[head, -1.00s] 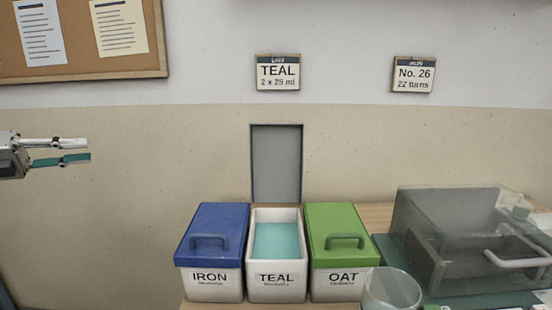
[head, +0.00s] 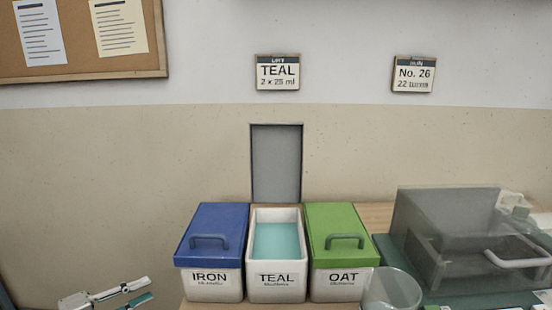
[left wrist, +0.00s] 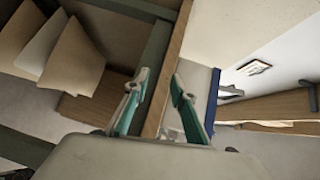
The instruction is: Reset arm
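My left gripper (head: 137,293) is low at the left in the head view, left of the blue-lidded IRON bucket (head: 210,288) and apart from it. In the left wrist view its two fingers (left wrist: 156,92) are spread with nothing between them. The TEAL bucket (head: 277,291) stands in the middle, uncovered, with teal glaze (head: 277,242) inside. The green-lidded OAT bucket (head: 341,287) stands to its right. My right gripper is not in view.
A grey panel (head: 276,165) stands upright behind the TEAL bucket. A clear cup (head: 392,288) stands in front at the right, and a see-through box with a handle (head: 455,235) is at the far right. Wall signs read TEAL (head: 278,72) and No. 26 (head: 414,75).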

